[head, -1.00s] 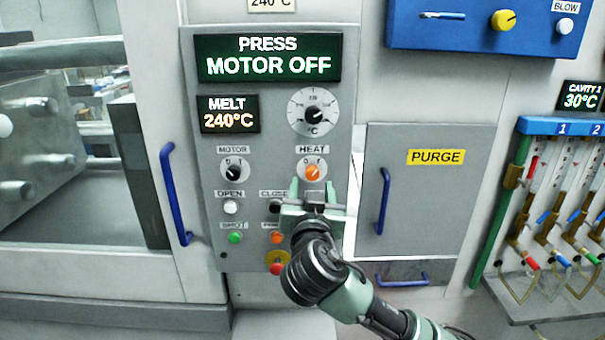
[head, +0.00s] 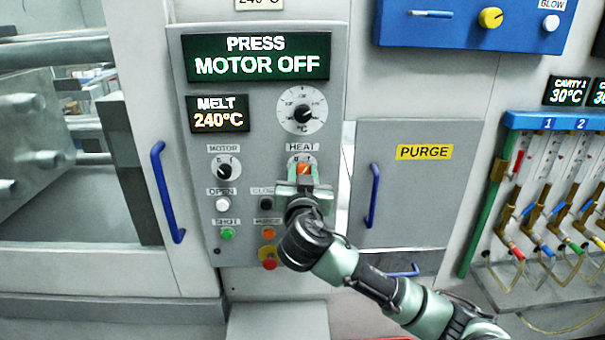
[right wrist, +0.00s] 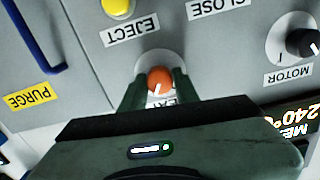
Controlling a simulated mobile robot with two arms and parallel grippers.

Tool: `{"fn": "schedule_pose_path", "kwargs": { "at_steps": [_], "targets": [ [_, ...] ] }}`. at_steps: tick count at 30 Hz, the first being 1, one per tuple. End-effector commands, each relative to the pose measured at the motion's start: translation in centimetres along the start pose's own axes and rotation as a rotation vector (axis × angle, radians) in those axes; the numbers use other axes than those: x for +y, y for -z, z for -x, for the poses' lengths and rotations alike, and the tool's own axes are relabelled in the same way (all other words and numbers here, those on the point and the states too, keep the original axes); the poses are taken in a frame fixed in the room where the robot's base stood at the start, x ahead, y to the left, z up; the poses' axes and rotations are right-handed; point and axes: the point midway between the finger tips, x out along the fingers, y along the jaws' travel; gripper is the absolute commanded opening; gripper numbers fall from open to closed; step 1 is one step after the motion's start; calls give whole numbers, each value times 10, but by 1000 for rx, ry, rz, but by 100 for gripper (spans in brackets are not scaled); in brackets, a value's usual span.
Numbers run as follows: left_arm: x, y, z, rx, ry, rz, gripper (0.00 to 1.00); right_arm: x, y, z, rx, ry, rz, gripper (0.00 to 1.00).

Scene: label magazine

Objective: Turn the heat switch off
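The heat switch (head: 304,169) is an orange knob with a white pointer line, on the grey control panel below the HEAT label (head: 303,147). Its line slants up and to the right in the head view. My right gripper (head: 304,172) reaches it from below, one finger on each side. In the right wrist view, which is upside down, the orange knob (right wrist: 160,80) sits between the fingers of my gripper (right wrist: 160,88), which appear close against its sides. The gripper partly covers the dial marks. My left gripper is not in view.
The black motor knob (head: 225,171) is left of the heat switch. A yellow eject button (right wrist: 117,7) and several other push buttons sit below. Displays read MOTOR OFF (head: 262,56) and 240°C (head: 218,114). A purge door (head: 410,190) with a blue handle stands right.

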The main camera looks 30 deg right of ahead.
Motion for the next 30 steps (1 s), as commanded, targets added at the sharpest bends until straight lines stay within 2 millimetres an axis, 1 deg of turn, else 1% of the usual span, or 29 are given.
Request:
{"fn": "schedule_pose_path", "kwargs": {
  "at_steps": [8, 14, 20, 30],
  "targets": [
    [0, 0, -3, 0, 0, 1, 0, 0, -2, 0, 0, -1, 37, 0],
    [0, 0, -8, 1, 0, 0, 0, 0, -2, 0, 2, 1, 142, 0],
    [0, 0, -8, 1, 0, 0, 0, 0, -1, 0, 6, 1, 314, 0],
    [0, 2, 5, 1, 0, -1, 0, -1, 0, 0, 15, 3, 640, 0]
  ]
}}
